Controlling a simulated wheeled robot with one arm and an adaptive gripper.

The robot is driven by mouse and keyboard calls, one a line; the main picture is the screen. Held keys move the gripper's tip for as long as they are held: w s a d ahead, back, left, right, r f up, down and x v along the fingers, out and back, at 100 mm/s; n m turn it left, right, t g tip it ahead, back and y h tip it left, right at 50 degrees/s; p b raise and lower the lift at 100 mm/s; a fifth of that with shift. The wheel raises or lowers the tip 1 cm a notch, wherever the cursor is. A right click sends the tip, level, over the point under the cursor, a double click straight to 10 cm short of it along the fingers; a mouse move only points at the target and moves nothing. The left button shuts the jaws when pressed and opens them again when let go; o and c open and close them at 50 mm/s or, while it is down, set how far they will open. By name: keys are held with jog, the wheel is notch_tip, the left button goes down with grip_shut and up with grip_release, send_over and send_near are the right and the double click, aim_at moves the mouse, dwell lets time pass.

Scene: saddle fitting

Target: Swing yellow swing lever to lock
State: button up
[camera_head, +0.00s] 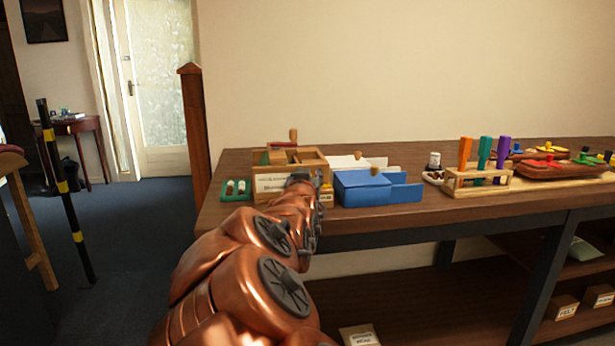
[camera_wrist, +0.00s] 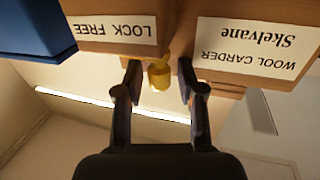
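The yellow swing lever (camera_wrist: 159,75) shows in the wrist view as a short rounded yellow piece at the front of the wooden wool carder box. My gripper (camera_wrist: 160,70) is open, with one dark finger on each side of the lever. Gaps show between the lever and both fingers, so it is not clamped. A "LOCK FREE" label (camera_wrist: 117,29) and a "WOOL CARDER Skelvane" label (camera_wrist: 245,48) appear upside down on the box front. In the head view the wooden box (camera_head: 262,164) stands on the bench, and my arm hides the lever.
A blue box (camera_head: 362,190) stands close to the right of the wooden box. A green tray (camera_head: 228,195) lies to its left. A wooden rack (camera_head: 477,187) with orange, teal and purple handles stands further right on the bench (camera_head: 415,215). Open floor lies left of the bench.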

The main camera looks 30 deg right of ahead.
jog(key=shift+o, duration=0.2)
jog(key=shift+s+a, duration=0.35)
jog(key=shift+a, duration=0.05)
jog(key=v, duration=1.1)
jog(key=shift+s+d, duration=0.1)
